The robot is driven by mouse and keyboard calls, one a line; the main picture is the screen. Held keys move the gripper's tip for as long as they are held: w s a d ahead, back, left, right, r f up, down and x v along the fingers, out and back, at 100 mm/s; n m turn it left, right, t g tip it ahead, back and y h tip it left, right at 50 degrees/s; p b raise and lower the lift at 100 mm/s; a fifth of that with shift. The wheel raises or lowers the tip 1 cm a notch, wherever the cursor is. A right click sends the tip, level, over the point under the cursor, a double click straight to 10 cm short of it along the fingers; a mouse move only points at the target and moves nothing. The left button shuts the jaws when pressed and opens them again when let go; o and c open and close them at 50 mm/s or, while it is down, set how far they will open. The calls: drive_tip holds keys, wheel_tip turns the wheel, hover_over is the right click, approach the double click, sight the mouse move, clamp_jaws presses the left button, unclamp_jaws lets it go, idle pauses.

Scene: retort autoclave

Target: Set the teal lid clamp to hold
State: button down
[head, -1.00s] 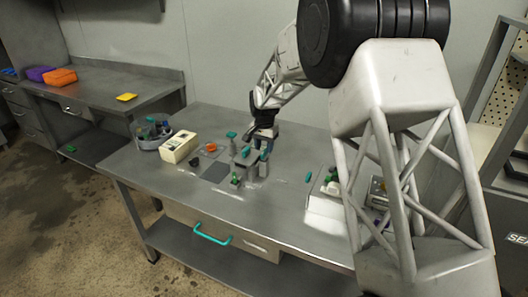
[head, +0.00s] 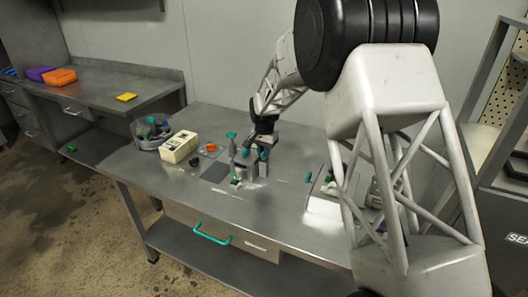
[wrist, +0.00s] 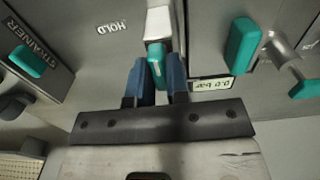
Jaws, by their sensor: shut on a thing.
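The teal lid clamp shows in the wrist view as a pale lever with a teal tip (wrist: 156,58). My gripper (wrist: 157,78) has its two blue fingers on either side of that tip and is shut on it. A HOLD label (wrist: 112,26) is printed on the grey surface to the left of the lever. In the head view my gripper (head: 262,142) is down at the small grey retort unit (head: 246,170) on the steel bench. The clamp itself is hard to make out there behind the gripper.
In the wrist view, a teal handle (wrist: 242,45) and a pressure readout (wrist: 212,84) are right of the fingers. A STRAINER label (wrist: 25,60) is at the left. A cream box (head: 180,146) and a round caddy (head: 152,132) stand left on the bench.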

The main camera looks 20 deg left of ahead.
drive_tip(key=shift+n, duration=0.4)
drive_tip(key=n, duration=0.3)
drive_tip(key=shift+n, duration=0.3)
drive_tip(key=n, duration=0.4)
drive_tip(key=shift+n, duration=0.3)
drive_tip(key=n, duration=0.8)
drive_tip(key=shift+n, duration=0.4)
drive_tip(key=c, duration=1.1)
unclamp_jaws()
drive_tip(key=shift+r, duration=0.15)
